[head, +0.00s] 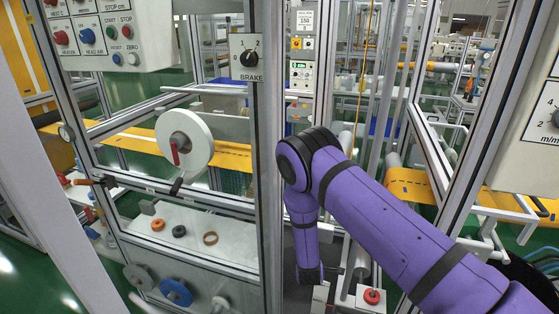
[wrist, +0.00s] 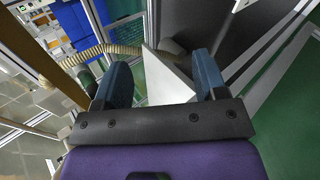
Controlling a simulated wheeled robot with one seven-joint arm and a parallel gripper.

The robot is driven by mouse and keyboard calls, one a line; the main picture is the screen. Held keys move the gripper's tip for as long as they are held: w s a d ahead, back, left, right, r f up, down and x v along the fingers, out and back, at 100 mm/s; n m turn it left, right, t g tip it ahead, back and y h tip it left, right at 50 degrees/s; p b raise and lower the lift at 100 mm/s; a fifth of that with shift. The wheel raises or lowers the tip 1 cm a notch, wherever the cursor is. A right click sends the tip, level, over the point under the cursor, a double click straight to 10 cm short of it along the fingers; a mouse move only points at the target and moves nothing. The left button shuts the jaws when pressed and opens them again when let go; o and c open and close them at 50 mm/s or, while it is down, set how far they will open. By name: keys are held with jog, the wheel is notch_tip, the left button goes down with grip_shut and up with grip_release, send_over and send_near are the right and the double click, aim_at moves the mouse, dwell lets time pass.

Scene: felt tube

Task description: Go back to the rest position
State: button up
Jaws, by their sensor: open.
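My gripper (wrist: 160,60) shows in the wrist view with its two blue fingers wide apart. Nothing is held between them. A white angular plate (wrist: 170,85) shows in the gap between the fingers, seemingly beyond them; I cannot tell how far off it is. In the head view my purple arm comes in from the lower right, bends at a dark joint and hangs down in front of the machine frame. The fingers cannot be made out in the head view.
A metal-framed door (head: 266,200) stands just left of my arm. A red knob (head: 372,296) on a small block is close by, low down. A white reel (head: 184,138) and a blue handwheel (head: 176,292) are at left. A ribbed tan hose (wrist: 105,50) runs near the left finger.

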jog(key=w+d+r+m+g+y, duration=0.1)
jog(key=w+r+m, duration=0.15)
jog(key=r, duration=0.95)
jog(key=w+r+m+g+y, duration=0.1)
jog(key=r+m, duration=0.2)
jog(key=r, duration=0.8)
jog(key=s+d+r+m+y, duration=0.1)
jog(key=s+d+r+m, duration=0.15)
jog(key=r, duration=0.75)
jog(key=s+d+r+m, duration=0.1)
jog(key=s+d+r, duration=0.25)
jog(key=r, duration=0.65)
jog(key=s+d+r+m+g, duration=0.1)
jog(key=s+d+r+m, duration=0.15)
jog(key=s+r, duration=0.5)
jog(key=s+d+r+m+g, duration=0.1)
jog(key=s+d+r, duration=0.3)
jog(key=s+r, duration=0.3)
jog(key=s+d+r+m, duration=0.1)
jog(key=s+d+m, duration=0.1)
jog(key=s, duration=0.8)
jog(key=s+d+r+m+h, duration=0.1)
jog(key=s+d+m, duration=0.2)
jog(key=s, duration=0.7)
jog(key=shift+s+d+r+g, duration=0.3)
jog(key=shift+d, duration=0.1)
